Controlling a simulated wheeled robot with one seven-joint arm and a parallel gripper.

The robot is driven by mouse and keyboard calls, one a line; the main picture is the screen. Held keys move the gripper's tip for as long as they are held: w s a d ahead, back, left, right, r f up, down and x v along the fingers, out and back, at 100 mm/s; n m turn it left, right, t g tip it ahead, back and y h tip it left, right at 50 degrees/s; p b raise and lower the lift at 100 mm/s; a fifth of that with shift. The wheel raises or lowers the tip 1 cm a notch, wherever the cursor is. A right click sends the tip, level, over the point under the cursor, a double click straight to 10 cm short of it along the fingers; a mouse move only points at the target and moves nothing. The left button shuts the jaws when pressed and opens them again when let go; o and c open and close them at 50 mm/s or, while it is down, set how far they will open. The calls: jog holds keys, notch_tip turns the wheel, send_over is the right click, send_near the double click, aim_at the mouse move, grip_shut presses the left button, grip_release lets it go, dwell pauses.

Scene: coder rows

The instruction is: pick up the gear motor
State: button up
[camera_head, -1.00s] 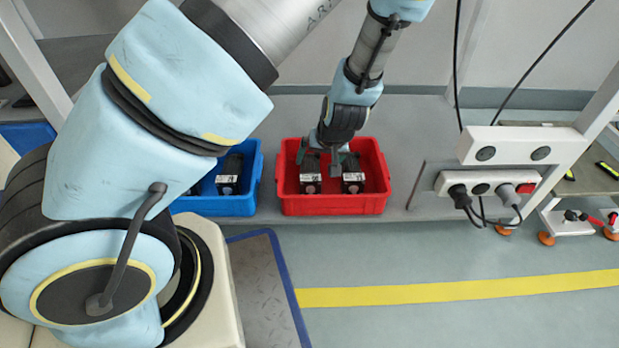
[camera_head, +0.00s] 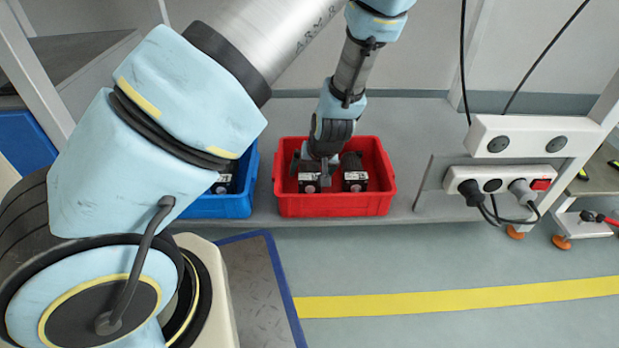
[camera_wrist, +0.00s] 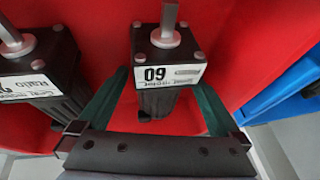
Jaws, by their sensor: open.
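Two dark gear motors with white labels stand in the red crate (camera_head: 335,206). The left motor (camera_head: 309,183) is under my gripper (camera_head: 311,171); the other motor (camera_head: 354,178) stands to its right. In the wrist view the first motor (camera_wrist: 158,72), with a grey shaft and a two-digit label, lies between the green fingers of my gripper (camera_wrist: 158,98). The fingers are open, one on each side, with a narrow gap showing beside the motor. The second motor (camera_wrist: 40,85) is at left, outside the fingers. My wrist partly hides the motors in the head view.
A blue crate (camera_head: 225,207) with another dark motor (camera_head: 226,180) stands left of the red crate, mostly behind my arm. A socket strip (camera_head: 505,185) with plugs and cables is at the right. The red crate's walls are close to the motors.

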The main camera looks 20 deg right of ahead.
jog(key=shift+c, duration=0.2)
jog(key=c, duration=1.4)
jog(key=shift+o, duration=0.2)
jog(key=shift+r, duration=0.1)
